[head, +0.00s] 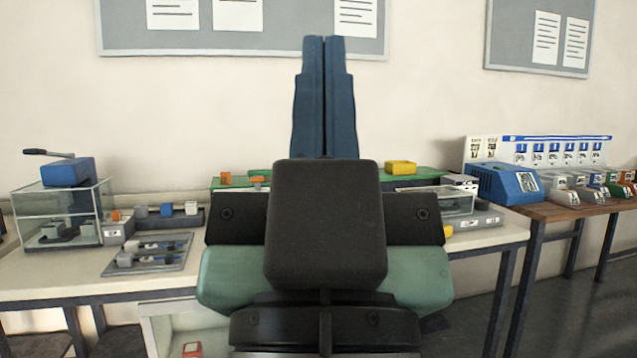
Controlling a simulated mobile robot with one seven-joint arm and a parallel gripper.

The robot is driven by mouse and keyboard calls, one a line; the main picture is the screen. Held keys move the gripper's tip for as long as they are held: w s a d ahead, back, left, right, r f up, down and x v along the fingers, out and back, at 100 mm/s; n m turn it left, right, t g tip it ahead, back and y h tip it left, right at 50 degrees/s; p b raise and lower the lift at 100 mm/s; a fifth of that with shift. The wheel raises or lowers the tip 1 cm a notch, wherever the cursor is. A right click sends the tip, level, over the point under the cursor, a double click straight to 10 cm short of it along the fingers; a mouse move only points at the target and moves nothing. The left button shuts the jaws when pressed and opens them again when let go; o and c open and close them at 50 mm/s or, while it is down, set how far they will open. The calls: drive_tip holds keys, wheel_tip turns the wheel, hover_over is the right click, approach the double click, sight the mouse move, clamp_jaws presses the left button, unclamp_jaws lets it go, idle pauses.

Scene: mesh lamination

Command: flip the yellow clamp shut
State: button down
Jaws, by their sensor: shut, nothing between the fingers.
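My gripper (325,42) is in the middle of the head view, pointing up, with its two blue fingers pressed together and nothing between them. It is in front of the wall, and its body hides the middle of the bench. A yellow block-like piece (400,167) sits on a green board (428,174) to the right of my gripper. A smaller yellow piece (447,231) shows lower, at the right edge of my gripper's body, partly hidden. I cannot tell which of these is the yellow clamp, or whether it is open. My fingers appear apart from both.
The pale bench (60,276) holds a glass case (63,215) with a blue top, and a grey tray (148,254) at left. Orange pieces (226,178) sit left of my gripper. A blue machine (505,184) and several small devices stand on the wooden table (570,211) at right.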

wheel_tip(320, 180, up, 28)
drive_tip(key=p, duration=2.5)
